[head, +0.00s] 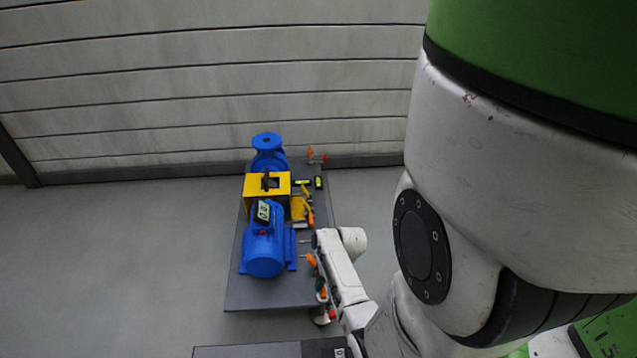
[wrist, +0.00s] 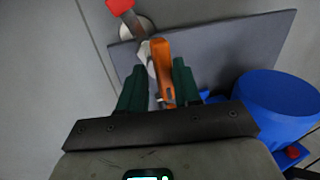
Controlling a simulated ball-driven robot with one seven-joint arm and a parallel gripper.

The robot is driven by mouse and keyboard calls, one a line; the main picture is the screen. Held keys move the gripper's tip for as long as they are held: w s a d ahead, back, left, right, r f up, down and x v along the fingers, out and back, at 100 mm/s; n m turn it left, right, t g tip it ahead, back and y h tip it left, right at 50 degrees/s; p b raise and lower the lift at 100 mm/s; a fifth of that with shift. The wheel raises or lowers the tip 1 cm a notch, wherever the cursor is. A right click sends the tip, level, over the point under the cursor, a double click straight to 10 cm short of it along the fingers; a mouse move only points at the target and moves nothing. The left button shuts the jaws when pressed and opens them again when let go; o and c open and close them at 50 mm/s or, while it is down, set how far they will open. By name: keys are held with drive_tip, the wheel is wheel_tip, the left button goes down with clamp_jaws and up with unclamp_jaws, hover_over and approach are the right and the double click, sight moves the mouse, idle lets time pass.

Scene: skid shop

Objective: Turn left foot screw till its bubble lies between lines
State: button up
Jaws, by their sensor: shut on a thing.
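My gripper (wrist: 160,82) has its dark green fingers on both sides of an orange handle (wrist: 162,62) and is shut on it, at the near right corner of the grey skid plate (wrist: 225,50). In the head view the handle (head: 324,294) is small and partly hidden by my gripper (head: 320,288). A red-tipped lever (wrist: 120,6) with a pale round foot (wrist: 136,28) stands just beyond the handle; how they join is unclear. Two small green levels, one lying crosswise (head: 303,182) and one lengthwise (head: 318,182), sit on the plate. Their bubbles are too small to read.
A blue motor (head: 264,250), a yellow guard (head: 266,187) and a blue pump (head: 268,150) fill the plate's middle. Another orange handle (head: 310,153) with a red-tipped lever (head: 325,158) stands at the far right corner. The floor (head: 120,260) at left is clear.

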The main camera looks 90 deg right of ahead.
drive_tip(key=shift+w+n+y, duration=0.3)
drive_tip(key=shift+n+y, duration=0.1)
drive_tip(key=shift+n, duration=1.4)
drive_tip(key=shift+a+n+y, duration=0.1)
drive_tip(key=shift+n+y, duration=0.3)
drive_tip(key=shift+n, duration=0.2)
drive_tip(key=shift+o, duration=0.2)
drive_tip(key=shift+a+n+g, duration=0.1)
drive_tip(key=shift+n+g, duration=0.2)
drive_tip(key=shift+n, duration=0.5)
drive_tip(key=shift+f, duration=0.1)
drive_tip(key=o, duration=0.8)
drive_tip(key=shift+a, duration=0.1)
